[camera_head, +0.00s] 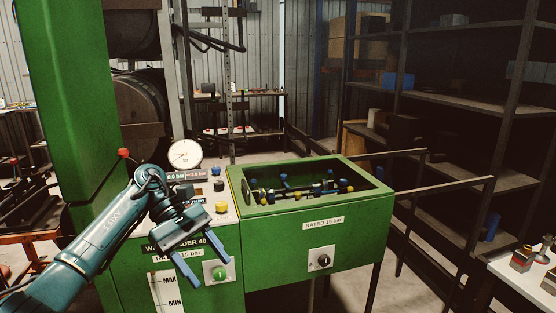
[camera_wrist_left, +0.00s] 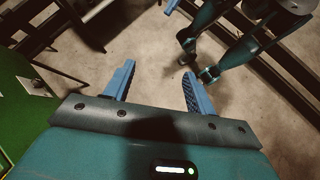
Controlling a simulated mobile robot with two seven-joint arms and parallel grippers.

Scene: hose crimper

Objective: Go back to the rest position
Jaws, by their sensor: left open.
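My left gripper (camera_head: 206,264) comes in from the left in the head view. It is in front of the green machine's control panel, with its two blue fingers apart and nothing between them. In the left wrist view the same gripper (camera_wrist_left: 155,88) shows its fingers spread, with bare floor beyond them. The green machine (camera_head: 350,240) has an open-topped tank with several blue and yellow fittings inside. One fingertip is near the green button (camera_head: 219,273) in the head view; I cannot tell whether they touch. My right gripper does not show clearly.
A round gauge (camera_head: 185,154) and a red knob (camera_head: 123,153) stand by the panel. Metal rails (camera_head: 440,190) run right of the tank. Dark shelves (camera_head: 460,110) stand behind. A white table (camera_head: 525,280) with small parts is at the lower right.

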